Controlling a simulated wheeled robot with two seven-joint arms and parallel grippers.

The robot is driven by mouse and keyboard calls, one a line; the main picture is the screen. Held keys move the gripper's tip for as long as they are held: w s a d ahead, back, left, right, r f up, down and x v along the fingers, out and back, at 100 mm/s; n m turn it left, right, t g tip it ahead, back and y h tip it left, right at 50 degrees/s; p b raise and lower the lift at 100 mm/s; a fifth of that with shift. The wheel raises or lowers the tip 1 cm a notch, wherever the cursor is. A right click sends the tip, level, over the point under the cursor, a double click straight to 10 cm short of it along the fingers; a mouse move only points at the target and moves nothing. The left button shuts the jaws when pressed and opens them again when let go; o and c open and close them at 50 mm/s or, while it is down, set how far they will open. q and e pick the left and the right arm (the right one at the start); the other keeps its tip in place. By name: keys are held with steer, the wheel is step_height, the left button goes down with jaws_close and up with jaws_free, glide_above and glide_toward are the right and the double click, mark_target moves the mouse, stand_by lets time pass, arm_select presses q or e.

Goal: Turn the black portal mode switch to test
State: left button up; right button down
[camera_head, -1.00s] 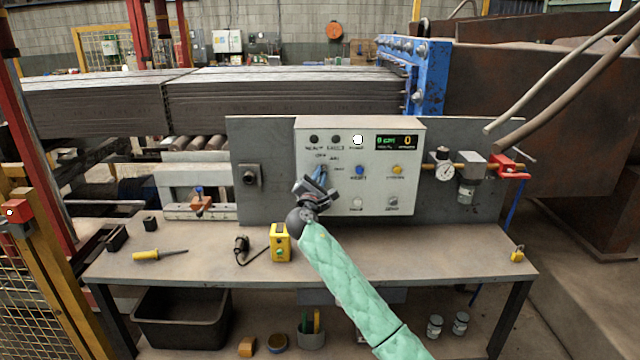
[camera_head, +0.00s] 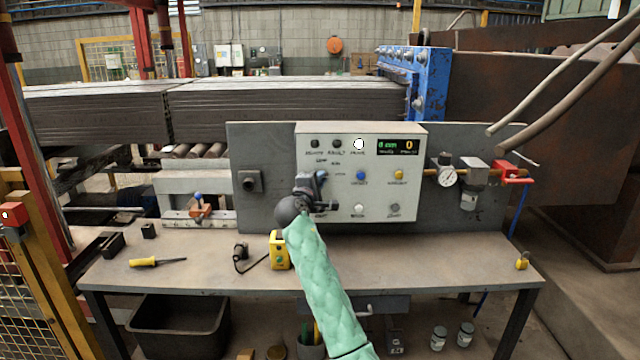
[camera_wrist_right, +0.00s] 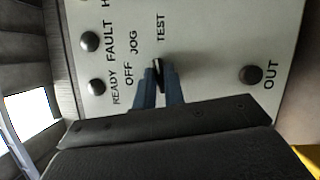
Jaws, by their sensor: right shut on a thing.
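The white control panel (camera_head: 378,203) stands upright at the back of the bench. The black mode switch (camera_wrist_right: 158,74) sits between the two blue fingertips of my right gripper (camera_wrist_right: 160,88), which is shut on it. The labels OFF, JOG and TEST run around the switch. Its visible top end points up in the wrist view, roughly toward TEST; its exact setting is hard to tell. In the head view my right gripper (camera_head: 317,180) is at the panel's left half and hides the switch. My left gripper is not in view.
Dark READY and FAULT lamps (camera_wrist_right: 90,41) lie left of the switch in the wrist view, and a dark OUT knob (camera_wrist_right: 251,75) lies right. A blue button (camera_head: 361,176) is close by. A yellow box (camera_head: 280,250) stands on the bench (camera_head: 420,262); the bench's right side is mostly clear.

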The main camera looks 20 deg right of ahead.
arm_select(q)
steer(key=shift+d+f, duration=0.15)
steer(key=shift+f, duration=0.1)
arm_select(e)
steer(key=shift+m+g, duration=0.4)
steer(key=shift+m, duration=0.6)
steer(key=c, duration=1.5)
jaws_free()
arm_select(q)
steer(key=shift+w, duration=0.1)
